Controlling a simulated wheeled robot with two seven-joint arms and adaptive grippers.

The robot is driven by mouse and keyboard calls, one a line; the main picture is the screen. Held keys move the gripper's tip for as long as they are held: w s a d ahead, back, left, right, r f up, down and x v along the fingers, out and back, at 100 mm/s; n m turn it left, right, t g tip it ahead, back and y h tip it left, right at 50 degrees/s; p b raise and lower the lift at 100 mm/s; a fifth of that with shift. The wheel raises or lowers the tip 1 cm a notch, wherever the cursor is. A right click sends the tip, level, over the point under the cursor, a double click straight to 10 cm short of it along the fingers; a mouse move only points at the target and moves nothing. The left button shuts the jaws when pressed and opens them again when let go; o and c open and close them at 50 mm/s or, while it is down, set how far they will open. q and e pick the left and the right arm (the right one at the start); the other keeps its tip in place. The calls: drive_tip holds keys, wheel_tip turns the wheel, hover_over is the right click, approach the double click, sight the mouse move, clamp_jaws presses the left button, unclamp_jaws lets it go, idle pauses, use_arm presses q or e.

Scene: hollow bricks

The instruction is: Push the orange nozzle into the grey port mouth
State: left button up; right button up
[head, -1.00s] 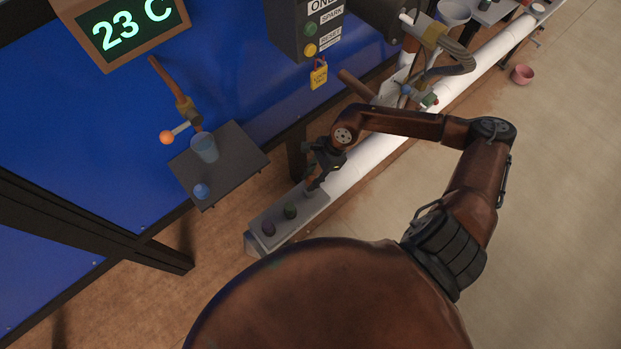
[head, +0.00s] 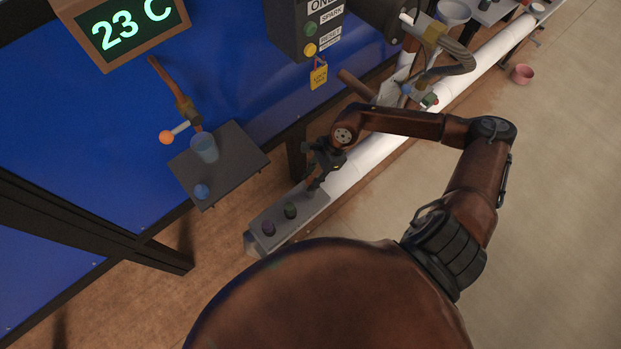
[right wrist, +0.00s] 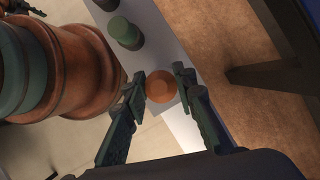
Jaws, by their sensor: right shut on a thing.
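My right gripper (head: 314,181) points down over the far end of a grey rack (head: 262,240) on the floor-side ledge. In the right wrist view its two fingertips (right wrist: 160,82) are closed on a round orange piece, the orange nozzle (right wrist: 159,88), seen end-on. The nozzle is at the rack surface; I cannot tell whether it is lifted clear. In the head view the fingers mostly hide it. A green piece (head: 290,210) and a purple piece (head: 268,228) stand upright on the rack beside it. I cannot make out the grey port mouth for certain. My left gripper is out of view.
A dark shelf (head: 240,160) with a clear cup (head: 204,147) and a blue ball (head: 201,191) stands left of the gripper. A long white pipe (head: 375,160) runs up to the right. A control box with a yellow tag (head: 319,76) hangs above.

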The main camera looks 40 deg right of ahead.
drive_tip(key=shift+f+b, duration=0.55)
drive_tip(key=shift+f, duration=0.35)
drive_tip(key=o, duration=1.2)
drive_tip(key=v, duration=1.2)
drive_tip(key=shift+s+f, duration=0.1)
